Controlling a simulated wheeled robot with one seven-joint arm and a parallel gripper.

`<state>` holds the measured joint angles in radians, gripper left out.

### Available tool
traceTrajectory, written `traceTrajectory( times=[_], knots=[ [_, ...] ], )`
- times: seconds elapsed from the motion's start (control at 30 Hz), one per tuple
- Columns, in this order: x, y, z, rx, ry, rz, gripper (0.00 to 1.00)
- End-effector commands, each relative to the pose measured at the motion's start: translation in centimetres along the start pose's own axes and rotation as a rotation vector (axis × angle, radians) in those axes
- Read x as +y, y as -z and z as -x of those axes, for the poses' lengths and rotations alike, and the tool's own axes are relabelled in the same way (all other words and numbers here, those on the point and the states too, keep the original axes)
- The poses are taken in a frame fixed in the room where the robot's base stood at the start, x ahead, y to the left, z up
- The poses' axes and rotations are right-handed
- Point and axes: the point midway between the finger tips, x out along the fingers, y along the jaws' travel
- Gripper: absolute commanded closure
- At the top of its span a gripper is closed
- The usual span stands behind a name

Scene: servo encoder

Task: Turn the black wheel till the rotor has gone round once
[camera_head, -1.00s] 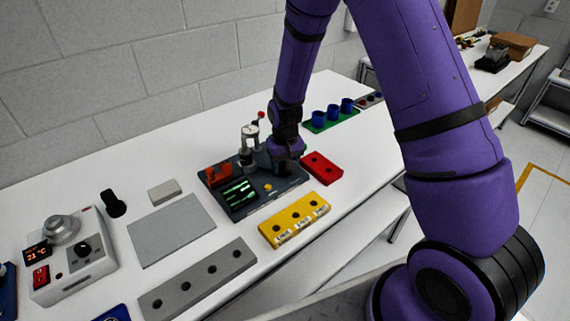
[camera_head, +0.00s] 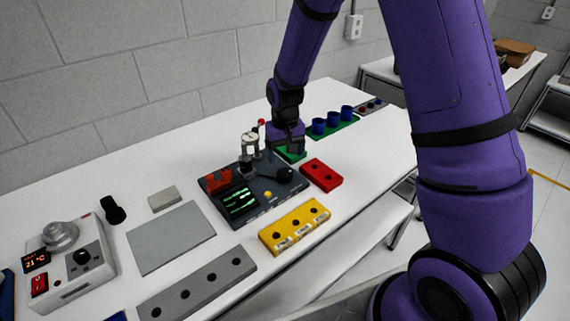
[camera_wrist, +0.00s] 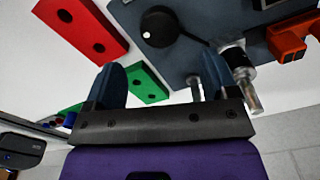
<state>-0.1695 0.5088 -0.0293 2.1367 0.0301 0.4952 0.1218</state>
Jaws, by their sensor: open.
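The dark servo board (camera_head: 262,203) lies on the white table. The black wheel (camera_head: 285,174) sits at its right end; in the wrist view the wheel (camera_wrist: 158,27) is a black disc with a white dot, beyond my fingertips. A white-topped cylinder (camera_head: 250,143) stands at the board's back; I cannot tell whether it is the rotor. A metal post (camera_wrist: 241,70) shows beside my right finger in the wrist view. My gripper (camera_head: 292,148) is open and empty, above and behind the wheel, apart from it. Its two blue fingers (camera_wrist: 160,82) are spread wide.
A red block (camera_head: 321,175) lies right of the board and a yellow block (camera_head: 294,226) in front. A green block (camera_head: 291,154) is partly hidden behind my gripper. Blue cups (camera_head: 333,119) stand farther back. An orange part (camera_head: 216,181) is on the board's left. A grey plate (camera_head: 171,238) lies left.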

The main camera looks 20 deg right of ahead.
Motion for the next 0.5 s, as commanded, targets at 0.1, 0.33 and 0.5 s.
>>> traceTrajectory(
  times=[0.1,0.33,0.5],
  knots=[
    [0.0,0.1,1.9,0.003,0.000,0.000,0.20],
    [0.0,0.0,3.4,0.000,0.000,0.000,0.20],
    [0.0,0.0,3.5,-0.001,0.000,0.000,0.20]
  ],
)
